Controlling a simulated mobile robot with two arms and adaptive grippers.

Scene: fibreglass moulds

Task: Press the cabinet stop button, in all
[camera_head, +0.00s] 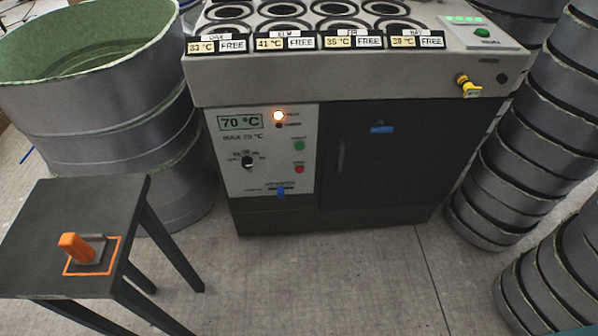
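The cabinet (330,222) stands in the middle of the view, with a pale control panel (230,172) on its left front. A small red button (299,169) sits low on the panel's right side, the likely stop button; its label is too small to read surely. A green button (299,146) is just above it. A black knob (247,162) and a blue slider (281,192) are also on the panel. Neither of my grippers is in view.
A dark stool (40,215) with an orange-handled object (75,246) stands at the front left. A large grey tub (95,110) is behind it. Stacked grey rings (530,150) stand on the right. A yellow valve handle (471,90) juts from the cabinet. The floor before the cabinet is clear.

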